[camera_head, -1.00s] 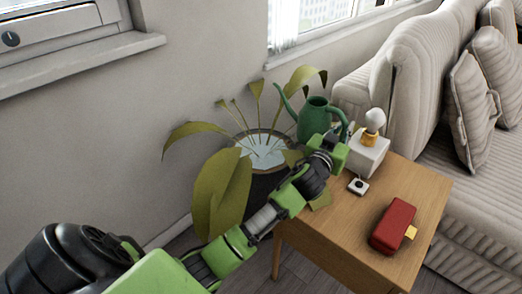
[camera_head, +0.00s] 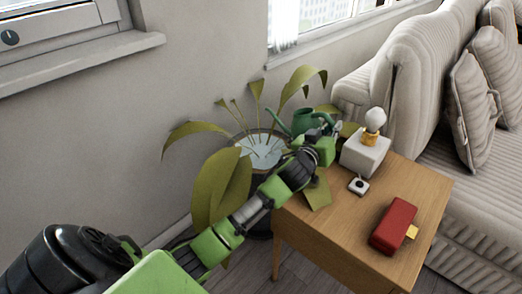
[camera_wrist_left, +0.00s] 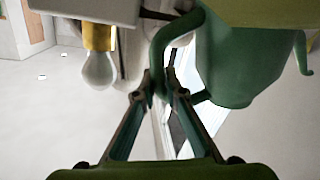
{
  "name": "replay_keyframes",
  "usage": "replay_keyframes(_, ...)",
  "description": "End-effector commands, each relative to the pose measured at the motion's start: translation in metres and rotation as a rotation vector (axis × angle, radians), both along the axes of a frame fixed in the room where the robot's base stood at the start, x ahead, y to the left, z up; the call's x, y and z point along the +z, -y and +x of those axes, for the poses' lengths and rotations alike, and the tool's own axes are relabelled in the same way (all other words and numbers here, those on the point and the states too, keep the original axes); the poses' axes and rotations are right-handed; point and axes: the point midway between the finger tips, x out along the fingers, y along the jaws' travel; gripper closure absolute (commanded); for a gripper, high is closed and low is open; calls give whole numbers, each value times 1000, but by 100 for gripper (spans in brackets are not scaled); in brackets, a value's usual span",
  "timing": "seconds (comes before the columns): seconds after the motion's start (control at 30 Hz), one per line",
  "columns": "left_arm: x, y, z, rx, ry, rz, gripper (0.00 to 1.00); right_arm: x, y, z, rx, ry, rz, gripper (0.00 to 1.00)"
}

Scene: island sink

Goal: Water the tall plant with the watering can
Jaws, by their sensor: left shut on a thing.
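My left gripper (camera_head: 326,130) is shut on the handle of the green watering can (camera_head: 304,121). The wrist view shows the two fingertips (camera_wrist_left: 160,92) closed on the curved handle, with the can's body (camera_wrist_left: 238,58) beside them. In the head view the can is held over the right side of the tall plant (camera_head: 222,188), with its spout pointing left over the pot. The plant has long yellow-green leaves and a dark pot with a pale, bluish-white top. My gripper and forearm hide part of the can and pot. No water stream shows. My right gripper is not in view.
The wooden side table (camera_head: 335,230) holds a white box lamp with a bulb (camera_head: 374,122), a small white device (camera_head: 358,186) and a red case (camera_head: 393,226). A striped sofa (camera_head: 440,110) stands at right. Wall and windows are behind the plant.

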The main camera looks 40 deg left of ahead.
Motion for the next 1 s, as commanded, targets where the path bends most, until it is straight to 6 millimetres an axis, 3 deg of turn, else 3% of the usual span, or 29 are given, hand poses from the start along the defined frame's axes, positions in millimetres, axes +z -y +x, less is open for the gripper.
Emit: replay_keyframes(1.0,-2,-11,1,-1,-6,-66,100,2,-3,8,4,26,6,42)
